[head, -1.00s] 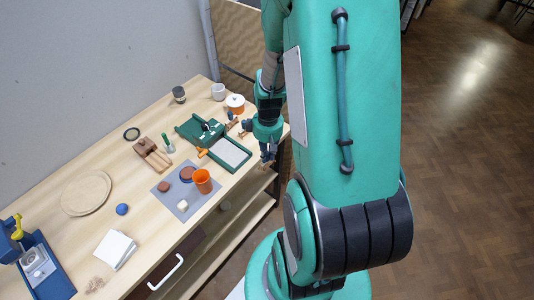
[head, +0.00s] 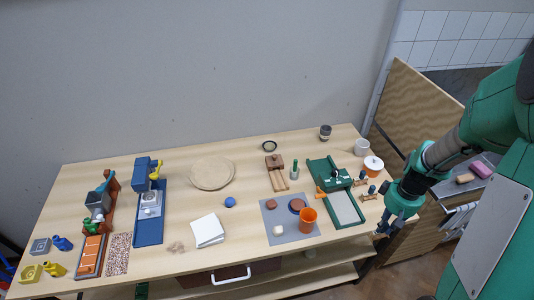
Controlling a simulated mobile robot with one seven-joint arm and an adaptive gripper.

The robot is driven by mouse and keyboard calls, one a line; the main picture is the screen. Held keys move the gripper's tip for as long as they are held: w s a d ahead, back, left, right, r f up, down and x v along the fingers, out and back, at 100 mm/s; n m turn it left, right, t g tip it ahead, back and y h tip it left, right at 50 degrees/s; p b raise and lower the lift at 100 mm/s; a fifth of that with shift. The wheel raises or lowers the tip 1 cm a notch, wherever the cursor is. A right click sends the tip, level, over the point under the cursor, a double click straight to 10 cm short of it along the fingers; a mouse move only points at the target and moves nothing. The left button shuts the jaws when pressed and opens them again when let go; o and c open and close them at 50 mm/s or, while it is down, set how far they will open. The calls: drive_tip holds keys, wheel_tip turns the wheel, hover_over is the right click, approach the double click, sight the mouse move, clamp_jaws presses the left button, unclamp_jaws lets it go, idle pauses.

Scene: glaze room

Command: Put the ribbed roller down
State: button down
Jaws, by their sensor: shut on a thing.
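My gripper (head: 383,231) is at the right end of the table in the head view, beside its right edge and pointing down. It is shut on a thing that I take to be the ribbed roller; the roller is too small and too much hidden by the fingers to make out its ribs. The wooden table (head: 185,189) stretches from the gripper to the far left. I cannot tell how high the gripper is above the table's level.
Near the gripper are a green press with a pale bed (head: 345,208), small wooden-handled tools (head: 369,196), an orange-and-white pot (head: 373,165) and a white cup (head: 361,147). An orange cup (head: 307,220) stands on a grey mat (head: 288,235). Bare wood lies around the round board (head: 211,173).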

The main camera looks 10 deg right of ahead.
wheel_tip(320, 180, up, 8)
drive_tip(key=shift+w+f, duration=0.1)
drive_tip(key=shift+f, duration=0.1)
drive_tip(key=shift+w+a, duration=0.1)
drive_tip(key=shift+w, duration=0.2)
drive_tip(key=w+a+r+n+p, duration=0.15)
drive_tip(key=w+a, duration=0.35)
drive_tip(key=w, duration=0.6)
drive_tip(key=w+a+n, duration=0.2)
drive_tip(key=w+a, duration=0.4)
drive_tip(key=w, duration=0.5)
drive_tip(key=w+a+n+p, duration=0.15)
drive_tip(key=w+a, duration=0.35)
drive_tip(key=w, duration=0.6)
drive_tip(key=w+a+f+n+p, duration=0.1)
drive_tip(key=w+a+n, duration=0.1)
drive_tip(key=w+a, duration=0.6)
drive_tip(key=w+a+f+n, duration=0.15)
drive_tip(key=w+a, duration=0.25)
drive_tip(key=a, duration=0.8)
wheel_tip(320, 180, down, 10)
drive_tip(key=shift+f, duration=0.15)
drive_tip(key=w+a+f, duration=0.1)
drive_tip(key=w, duration=1.4)
drive_tip(key=shift+w+a+f+p, duration=0.25)
drive_tip(key=shift+w+p, duration=0.1)
drive_tip(key=shift+p, duration=0.1)
